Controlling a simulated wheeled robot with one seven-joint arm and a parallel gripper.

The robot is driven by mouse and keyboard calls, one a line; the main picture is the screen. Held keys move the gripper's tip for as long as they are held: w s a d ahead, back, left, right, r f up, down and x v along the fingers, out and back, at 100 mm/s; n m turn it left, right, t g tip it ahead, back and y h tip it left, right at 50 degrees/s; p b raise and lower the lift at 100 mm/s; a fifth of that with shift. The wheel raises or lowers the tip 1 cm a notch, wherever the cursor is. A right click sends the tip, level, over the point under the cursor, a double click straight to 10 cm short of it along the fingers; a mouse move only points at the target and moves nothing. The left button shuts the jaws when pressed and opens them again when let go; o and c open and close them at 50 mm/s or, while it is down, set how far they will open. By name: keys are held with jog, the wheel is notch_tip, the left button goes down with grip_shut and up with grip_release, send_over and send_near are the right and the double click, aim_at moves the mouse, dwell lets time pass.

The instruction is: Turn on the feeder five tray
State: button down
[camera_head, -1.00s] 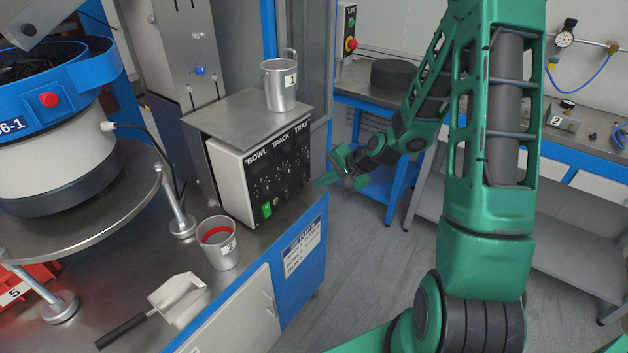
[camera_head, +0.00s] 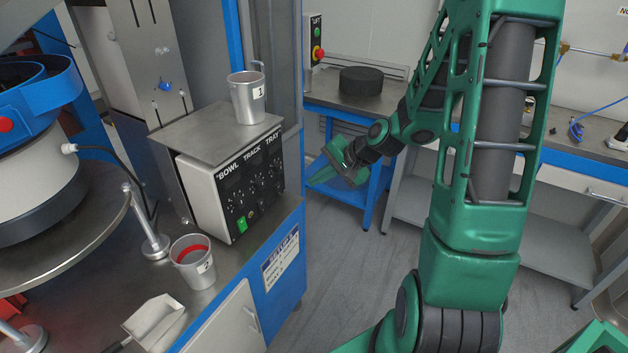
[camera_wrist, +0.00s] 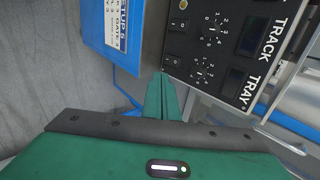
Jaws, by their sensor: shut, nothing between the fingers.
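The feeder control box (camera_head: 205,195) stands on the steel bench, its black front panel (camera_head: 255,185) marked BOWL, TRACK and TRAY. In the wrist view my fingertips (camera_wrist: 160,80) point toward the panel's lower edge by the TRAY column.
A metal cup (camera_head: 247,100) stands on the box. Another cup (camera_head: 192,263), red inside, and a scoop (camera_head: 155,318) are on the bench in front. The blue bowl feeder (camera_head: 35,100) is at left. A blue-framed bench (camera_head: 350,120) stands behind my gripper. The floor between is clear.

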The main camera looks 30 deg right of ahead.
jog(key=shift+s+d+f, duration=0.1)
jog(key=shift+f, duration=0.7)
jog(key=shift+f, duration=0.1)
